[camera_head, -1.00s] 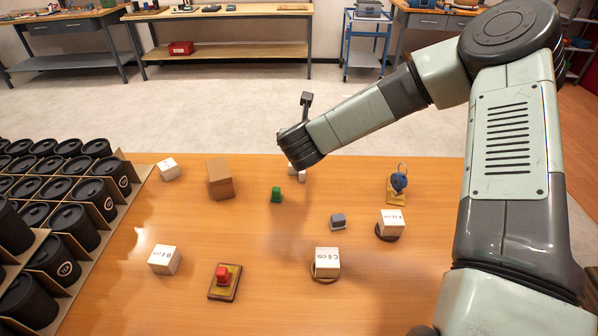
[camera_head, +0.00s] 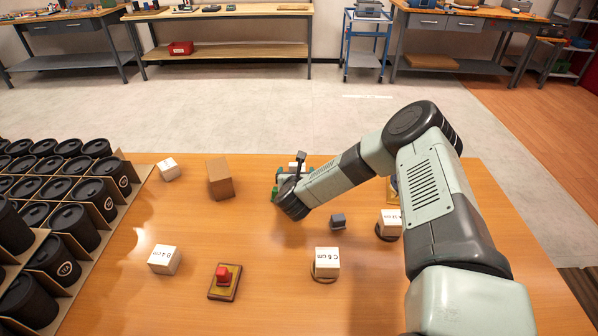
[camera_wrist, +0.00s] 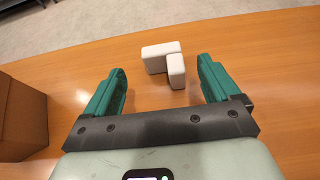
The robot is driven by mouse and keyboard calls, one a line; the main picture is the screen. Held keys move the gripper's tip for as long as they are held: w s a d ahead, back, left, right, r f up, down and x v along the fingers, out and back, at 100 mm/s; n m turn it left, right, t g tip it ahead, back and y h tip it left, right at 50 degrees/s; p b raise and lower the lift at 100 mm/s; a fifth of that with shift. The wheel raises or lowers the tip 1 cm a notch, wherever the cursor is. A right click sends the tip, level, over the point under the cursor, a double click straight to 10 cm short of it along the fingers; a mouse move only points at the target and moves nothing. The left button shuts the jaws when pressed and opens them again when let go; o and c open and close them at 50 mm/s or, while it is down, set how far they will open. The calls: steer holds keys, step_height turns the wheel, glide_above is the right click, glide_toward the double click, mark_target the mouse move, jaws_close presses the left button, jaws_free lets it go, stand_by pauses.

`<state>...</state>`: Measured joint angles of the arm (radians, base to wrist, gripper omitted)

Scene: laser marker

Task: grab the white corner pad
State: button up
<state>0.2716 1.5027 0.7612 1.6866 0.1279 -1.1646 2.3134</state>
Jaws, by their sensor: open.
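The white corner pad (camera_wrist: 175,68) is a small L-shaped block on the wooden table, seen ahead of my gripper in the wrist view. In the head view only a bit of white (camera_head: 294,166) shows behind my gripper; the rest is hidden. My gripper (camera_wrist: 162,72) is open, with green fingers pointing toward the pad. The pad appears between the lines of the two fingers, mostly beyond their tips, with nothing held. In the head view my gripper (camera_head: 280,178) is low over the table near its far edge.
A brown box (camera_head: 220,179) stands left of my gripper and shows at the wrist view's left edge (camera_wrist: 20,120). Black canisters (camera_head: 75,229) fill the left.

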steer(key=shift+x, duration=2.75)
steer(key=shift+d, duration=0.1)
steer(key=c, duration=1.1)
